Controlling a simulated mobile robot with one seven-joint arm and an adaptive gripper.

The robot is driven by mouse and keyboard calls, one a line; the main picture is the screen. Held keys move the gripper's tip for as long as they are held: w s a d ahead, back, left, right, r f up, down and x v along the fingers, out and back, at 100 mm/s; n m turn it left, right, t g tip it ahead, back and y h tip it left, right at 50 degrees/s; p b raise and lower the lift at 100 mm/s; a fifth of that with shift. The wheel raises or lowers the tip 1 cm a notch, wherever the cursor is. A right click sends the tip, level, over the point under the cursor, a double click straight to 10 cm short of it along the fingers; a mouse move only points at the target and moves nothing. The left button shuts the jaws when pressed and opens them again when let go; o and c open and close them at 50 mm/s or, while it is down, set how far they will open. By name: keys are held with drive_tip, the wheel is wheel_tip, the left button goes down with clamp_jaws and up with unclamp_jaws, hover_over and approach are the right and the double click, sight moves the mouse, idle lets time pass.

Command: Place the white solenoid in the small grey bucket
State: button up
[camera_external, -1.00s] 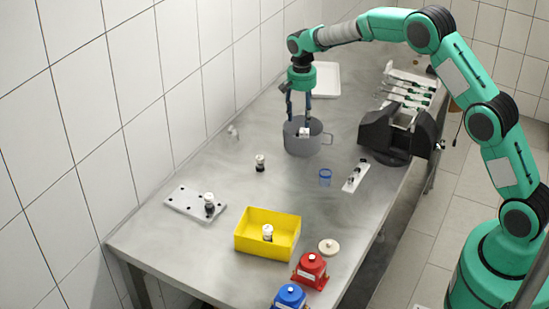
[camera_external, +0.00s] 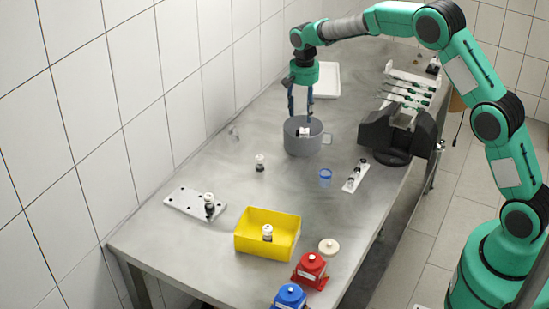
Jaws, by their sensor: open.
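The small grey bucket (camera_external: 303,146) stands upright on the metal table, with a handle on its right side. A small white piece with a dark part, seemingly the white solenoid (camera_external: 303,131), shows inside the bucket's opening. Its lower part is hidden by the bucket wall. My gripper (camera_external: 300,114) points down over the bucket. Its two fingers are spread, with the tips near the rim and above the white piece, holding nothing that I can see.
Similar white-topped parts stand on the table (camera_external: 260,162), on the perforated plate (camera_external: 185,203) and in the yellow bin (camera_external: 283,246). A white tray (camera_external: 326,79) is behind.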

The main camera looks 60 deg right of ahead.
drive_tip(key=s+a+r+n+t, duration=0.1)
drive_tip(key=s+a+r+n, duration=0.2)
drive_tip(key=s+a+r, duration=0.7)
drive_tip(key=s+a+r+n+t, duration=0.25)
drive_tip(key=s+a+r, duration=0.45)
drive_tip(key=s+r, duration=0.55)
drive_tip(key=s+a+n+t, duration=0.1)
drive_tip(key=s+a+n, duration=0.2)
drive_tip(key=s, duration=1.1)
drive_tip(key=s+a+r+n+t, duration=0.1)
drive_tip(key=s+a+n, duration=0.3)
drive_tip(key=s, duration=1.1)
drive_tip(key=a, duration=0.3)
drive_tip(key=shift+r, duration=0.2)
drive_tip(key=shift+w+d, duration=0.1)
drive_tip(key=shift+w+f, duration=0.1)
drive_tip(key=shift+w, duration=0.15)
